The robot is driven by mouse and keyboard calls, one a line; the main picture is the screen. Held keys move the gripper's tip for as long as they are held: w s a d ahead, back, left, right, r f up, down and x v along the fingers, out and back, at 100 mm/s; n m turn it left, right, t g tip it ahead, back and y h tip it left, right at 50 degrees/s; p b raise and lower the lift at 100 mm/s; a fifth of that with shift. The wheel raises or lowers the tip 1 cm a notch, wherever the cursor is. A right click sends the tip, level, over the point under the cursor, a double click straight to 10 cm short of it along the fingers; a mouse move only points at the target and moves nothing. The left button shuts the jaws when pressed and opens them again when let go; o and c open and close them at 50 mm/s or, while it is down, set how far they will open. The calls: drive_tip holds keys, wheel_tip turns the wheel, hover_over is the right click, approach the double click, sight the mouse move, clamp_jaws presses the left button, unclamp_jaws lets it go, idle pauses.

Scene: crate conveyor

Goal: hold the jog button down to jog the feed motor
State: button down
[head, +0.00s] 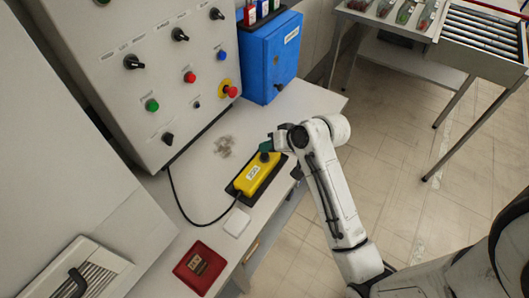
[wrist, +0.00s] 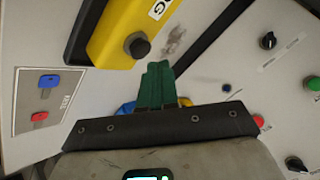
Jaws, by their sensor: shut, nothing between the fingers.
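The yellow jog box (head: 254,178) lies on a black pad on the bench, with a cable running from it. In the wrist view the yellow box (wrist: 112,35) fills the upper left, with a round black button (wrist: 137,45) near its end. The button (head: 265,157) also shows in the head view, at the box's far end. My gripper (head: 266,146) is just beyond that end, its green fingers close to the button. In the wrist view my gripper (wrist: 158,66) is shut and empty, fingertips beside the button, apart from it in the picture. Their height above the bench is unclear.
A grey control panel (head: 150,65) with knobs and a red emergency stop (head: 231,91) stands behind the bench. A blue box (head: 268,55) is beside it. A red box (head: 200,268) and white square (head: 236,222) lie on the bench (head: 200,195). A roller conveyor (head: 482,38) stands far right.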

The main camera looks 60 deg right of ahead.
sight(268, 156)
wheel_tip(268, 156, up, 5)
drive_tip(key=p, duration=0.5)
drive_tip(key=shift+p, duration=0.3)
idle(0.5)
drive_tip(key=s+a+f+n+g, duration=0.3)
drive_tip(key=s+a, duration=0.3)
drive_tip(key=s, duration=0.3)
drive_tip(key=s+a+f+n+g+h, duration=0.1)
drive_tip(key=s+a+f+n+g, duration=0.2)
drive_tip(key=s+a, duration=0.4)
drive_tip(key=s+n+g, duration=0.1)
drive_tip(key=s+g, duration=0.1)
drive_tip(key=s, duration=0.1)
drive_tip(key=shift+a, duration=0.2)
